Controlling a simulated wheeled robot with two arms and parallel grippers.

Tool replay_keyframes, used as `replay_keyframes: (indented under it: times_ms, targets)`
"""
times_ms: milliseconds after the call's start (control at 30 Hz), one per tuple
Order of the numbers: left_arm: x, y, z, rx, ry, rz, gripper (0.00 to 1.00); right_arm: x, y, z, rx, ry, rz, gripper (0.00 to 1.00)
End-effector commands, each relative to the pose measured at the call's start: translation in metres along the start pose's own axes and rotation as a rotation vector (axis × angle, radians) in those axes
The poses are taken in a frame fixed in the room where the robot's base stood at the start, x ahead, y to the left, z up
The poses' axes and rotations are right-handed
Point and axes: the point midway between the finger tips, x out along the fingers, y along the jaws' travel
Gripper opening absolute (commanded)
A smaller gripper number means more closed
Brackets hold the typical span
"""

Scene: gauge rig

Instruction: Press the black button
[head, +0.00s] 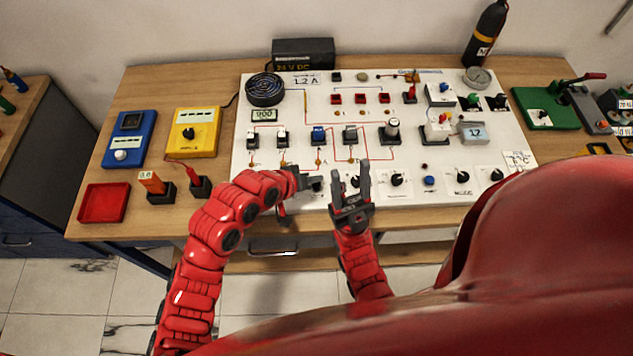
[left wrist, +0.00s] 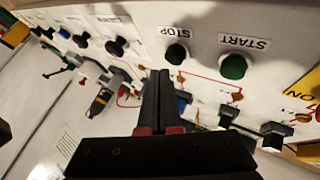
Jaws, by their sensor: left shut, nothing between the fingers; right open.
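The black button (left wrist: 177,53) is a round cap under a STOP label, on the white panel (left wrist: 205,20) in the left wrist view. My left gripper (left wrist: 158,75) is shut and empty. Its tips show just below and left of the button in that picture; I cannot tell whether they touch the panel. In the head view my left gripper (head: 312,184) is low over the panel's front edge and hides part of the front row, so the button is not clear there. My right gripper (head: 346,176) is open and empty, just right of the left one.
A green START button (left wrist: 234,66) sits beside the black one. Black rotary knobs (head: 397,180) and a blue button (head: 429,181) continue the front row. Switches and red wires lie behind. A yellow meter (head: 199,147) and a red tray (head: 104,203) stand left on the wooden table (head: 150,85).

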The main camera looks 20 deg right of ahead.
Motion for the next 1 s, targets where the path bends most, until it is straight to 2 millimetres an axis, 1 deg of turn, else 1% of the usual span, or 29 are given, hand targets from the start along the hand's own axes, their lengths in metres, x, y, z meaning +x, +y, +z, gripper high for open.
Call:
replay_keyframes:
  times_ms: [267, 533, 1000]
  targets:
    - [0.0003, -0.0002, 0.0001, 0.000, 0.000, 0.000, 0.00, -0.0004, 0.0000, 0.0001, 0.000, 0.000, 0.000, 0.50]
    - [0.0064, -0.0046, 0.0048, -0.001, 0.000, 0.000, 0.00, -0.0090, -0.0004, 0.0015, 0.000, 0.000, 0.000, 0.50]
    - [0.0066, -0.0048, 0.0050, 0.000, 0.000, 0.000, 0.00, -0.0092, -0.0005, 0.0015, 0.000, 0.000, 0.000, 0.50]
